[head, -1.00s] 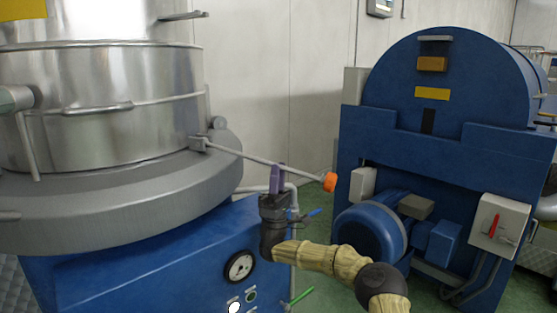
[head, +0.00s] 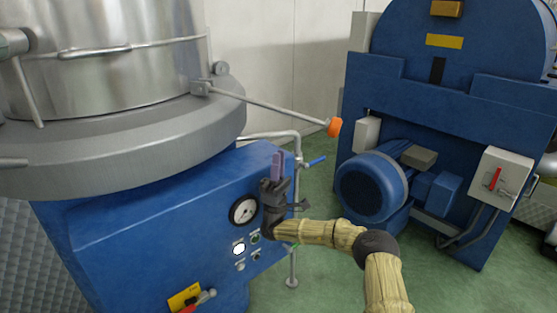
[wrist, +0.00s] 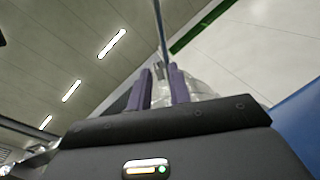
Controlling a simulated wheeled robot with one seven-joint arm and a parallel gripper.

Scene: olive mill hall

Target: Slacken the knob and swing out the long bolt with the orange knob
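The long bolt (head: 268,106) is a thin grey rod reaching out to the right from the rim of the steel vessel, with the orange knob (head: 334,127) at its free end. It sticks out clear of the rim. My gripper (head: 277,155) points up below the rod, with a visible gap between fingertips and rod. In the wrist view the two purple fingers (wrist: 159,85) stand apart with nothing between them. The rod (wrist: 160,25) shows beyond them, overhead. The knob cannot be made out in the wrist view.
The blue machine base (head: 150,215) with a gauge (head: 243,210) and buttons is close left of my gripper. A grey pipe (head: 297,150) with a blue lever (head: 316,161) stands just right of it. A blue motor (head: 372,185) is farther right. Green floor lies between.

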